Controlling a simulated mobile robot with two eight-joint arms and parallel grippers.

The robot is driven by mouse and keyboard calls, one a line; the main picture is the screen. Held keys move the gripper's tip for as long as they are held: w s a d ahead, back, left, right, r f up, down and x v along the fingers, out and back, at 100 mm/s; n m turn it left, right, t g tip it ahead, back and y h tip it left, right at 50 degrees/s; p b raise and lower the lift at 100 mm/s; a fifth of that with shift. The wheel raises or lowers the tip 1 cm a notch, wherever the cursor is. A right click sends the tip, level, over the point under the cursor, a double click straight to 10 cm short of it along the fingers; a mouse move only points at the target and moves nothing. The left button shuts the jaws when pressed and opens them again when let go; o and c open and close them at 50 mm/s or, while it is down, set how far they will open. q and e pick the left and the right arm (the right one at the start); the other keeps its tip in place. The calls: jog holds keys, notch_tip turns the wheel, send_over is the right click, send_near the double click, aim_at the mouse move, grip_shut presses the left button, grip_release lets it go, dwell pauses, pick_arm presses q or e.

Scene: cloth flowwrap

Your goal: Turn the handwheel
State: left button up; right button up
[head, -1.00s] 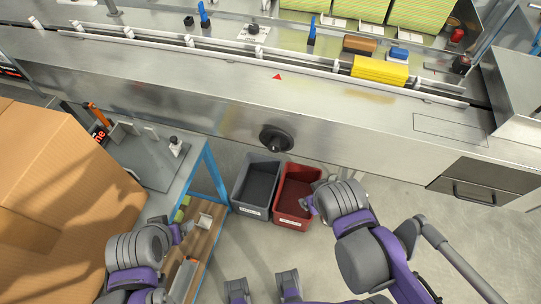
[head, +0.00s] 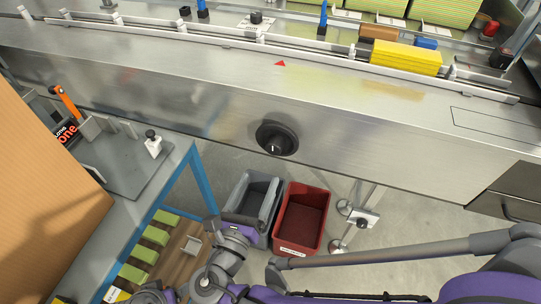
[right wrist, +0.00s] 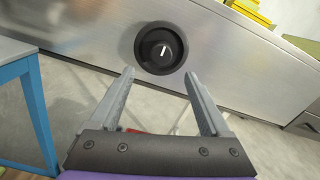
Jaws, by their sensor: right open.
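The handwheel is a round black knob (head: 276,138) with a pale mark, on the front face of the steel machine. It also shows in the right wrist view (right wrist: 161,48), just beyond the fingertips. My right gripper (head: 254,194) is below and a little left of the handwheel in the head view, over the grey bin. In the right wrist view my right gripper (right wrist: 159,74) is open and empty, its fingers pointing at the handwheel with a gap to it. I cannot make out my left gripper.
A grey bin (head: 235,199) and a red bin (head: 318,197) stand on the floor below the machine. A blue-framed table (head: 203,180) and a cardboard box (head: 40,210) are on the left. A yellow pack (head: 405,57) lies on the conveyor.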

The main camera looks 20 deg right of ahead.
aim_at(273, 151)
jog(key=b+x, duration=0.1)
jog(key=x, duration=0.9)
jog(key=shift+d+b, duration=0.2)
jog(key=shift+b, duration=0.1)
grip_shut()
